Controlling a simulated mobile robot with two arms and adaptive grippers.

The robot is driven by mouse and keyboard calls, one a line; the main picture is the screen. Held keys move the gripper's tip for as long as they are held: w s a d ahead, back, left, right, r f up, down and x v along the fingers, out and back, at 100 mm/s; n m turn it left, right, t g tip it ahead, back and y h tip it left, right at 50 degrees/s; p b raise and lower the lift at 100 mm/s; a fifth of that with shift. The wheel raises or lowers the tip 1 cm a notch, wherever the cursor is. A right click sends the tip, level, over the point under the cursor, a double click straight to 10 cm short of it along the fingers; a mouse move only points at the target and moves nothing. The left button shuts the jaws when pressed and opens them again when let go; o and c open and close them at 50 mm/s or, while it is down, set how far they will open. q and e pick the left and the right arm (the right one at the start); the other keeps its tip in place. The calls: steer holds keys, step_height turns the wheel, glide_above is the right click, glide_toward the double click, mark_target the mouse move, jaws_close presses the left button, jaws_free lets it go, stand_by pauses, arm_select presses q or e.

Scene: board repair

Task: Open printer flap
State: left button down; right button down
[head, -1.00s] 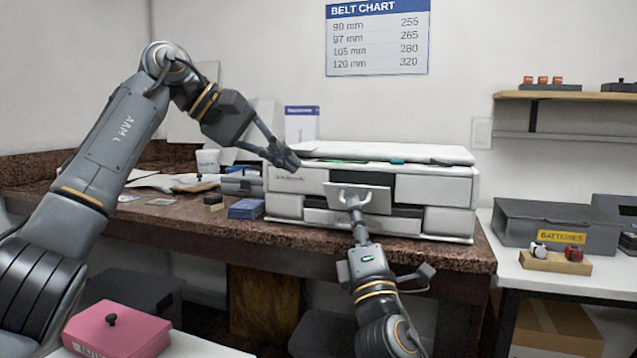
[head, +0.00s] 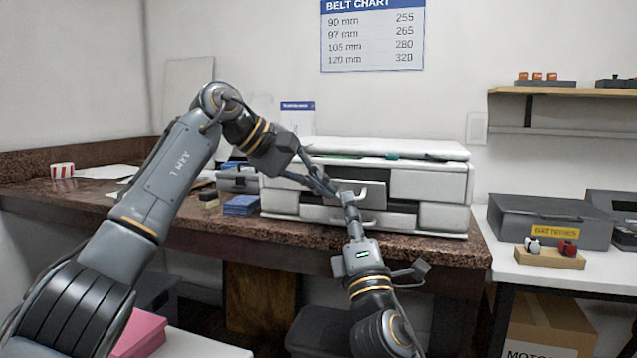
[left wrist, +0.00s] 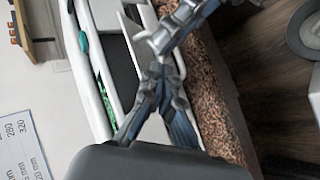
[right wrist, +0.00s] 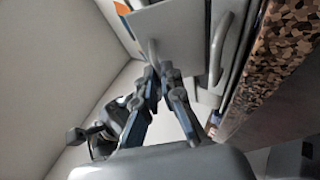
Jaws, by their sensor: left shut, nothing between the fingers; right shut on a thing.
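The white printer (head: 430,187) stands on the brown stone counter, and the left wrist view shows its front edge-on. Its pale flap (head: 372,193) stands out from the front, with a dark opening visible around it. My left gripper (head: 330,189) is shut and empty at the flap's left side, close beside the right fingers. I cannot tell whether it touches the flap.
A blue stack (head: 241,205) and a grey toolbox (head: 238,180) sit left of the printer. A grey batteries box (head: 550,222) is on the white table to the right. The counter's front edge (head: 280,233) runs below the printer.

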steer(key=shift+w+d+f+h, duration=0.1)
steer(key=shift+w+f+h, duration=0.1)
steer(key=shift+h, duration=0.1)
arm_select(q)
steer(key=shift+s+d+f, duration=0.25)
steer(key=shift+s+f, duration=0.15)
steer(key=shift+f, duration=0.05)
arm_select(e)
steer(key=shift+s, duration=0.1)
steer(key=c, duration=1.5)
jaws_free()
steer(key=shift+c, duration=0.2)
arm_select(q)
steer(key=shift+w, duration=0.1)
arm_select(e)
steer(key=shift+o, duration=0.3)
steer(key=shift+r, duration=0.1)
steer(key=shift+s+a, duration=0.1)
steer(key=shift+a, duration=0.1)
